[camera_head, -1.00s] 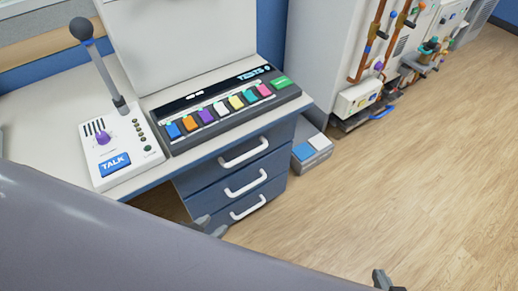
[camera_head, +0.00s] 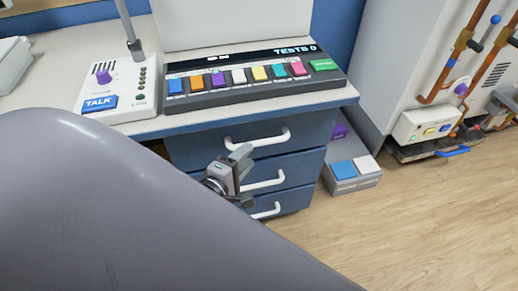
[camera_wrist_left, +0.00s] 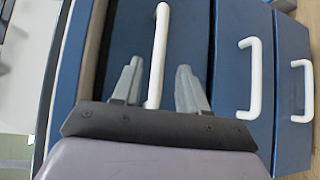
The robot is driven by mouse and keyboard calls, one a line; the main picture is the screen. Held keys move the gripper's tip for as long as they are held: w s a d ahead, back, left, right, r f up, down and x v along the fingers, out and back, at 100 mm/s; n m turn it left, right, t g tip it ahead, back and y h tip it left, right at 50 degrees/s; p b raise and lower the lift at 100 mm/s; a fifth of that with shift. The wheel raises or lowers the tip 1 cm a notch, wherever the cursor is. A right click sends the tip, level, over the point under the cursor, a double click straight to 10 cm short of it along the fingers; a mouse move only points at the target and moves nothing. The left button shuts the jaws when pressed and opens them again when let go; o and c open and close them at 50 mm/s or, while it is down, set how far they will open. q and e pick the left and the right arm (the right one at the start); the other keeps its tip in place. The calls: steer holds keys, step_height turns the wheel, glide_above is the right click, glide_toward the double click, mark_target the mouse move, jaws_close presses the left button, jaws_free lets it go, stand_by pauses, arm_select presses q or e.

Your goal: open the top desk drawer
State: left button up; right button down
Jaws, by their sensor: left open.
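The top desk drawer (camera_head: 315,133) is the uppermost of three blue drawers under the desk, and its front looks shut. Its white handle (camera_head: 272,139) shows above my left gripper (camera_head: 238,158), which is in front of the drawers, with the big grey arm link in front at the left. In the left wrist view the desk is turned sideways, and the top drawer's handle (camera_wrist_left: 160,45) appears between the two open fingers of the left gripper (camera_wrist_left: 157,80). I cannot tell if the fingers touch it. My right gripper is not in view.
The middle drawer's handle (camera_head: 265,183) and the bottom one's (camera_head: 266,211) sit below. A button panel (camera_head: 250,90) and a talk box (camera_head: 118,90) stand on the desk. A grey box (camera_head: 353,174) is on the floor at the right; open wooden floor lies beyond.

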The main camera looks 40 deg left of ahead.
mark_target(256, 146)
arm_select(q)
steer(key=shift+w+a+f, duration=0.1)
steer(key=shift+w+a, duration=0.05)
steer(key=shift+w, duration=0.45)
steer(key=shift+w+a+f+b, duration=0.1)
steer(key=shift+w+f+b, duration=0.1)
steer(key=shift+w, duration=0.8)
steer(key=shift+w+a+f+b, duration=0.1)
steer(key=shift+w+b, duration=0.1)
steer(key=shift+w, duration=0.75)
steer(key=shift+w+f+b, duration=0.1)
steer(key=shift+w+b, duration=0.1)
steer(key=shift+w, duration=0.8)
jaws_close()
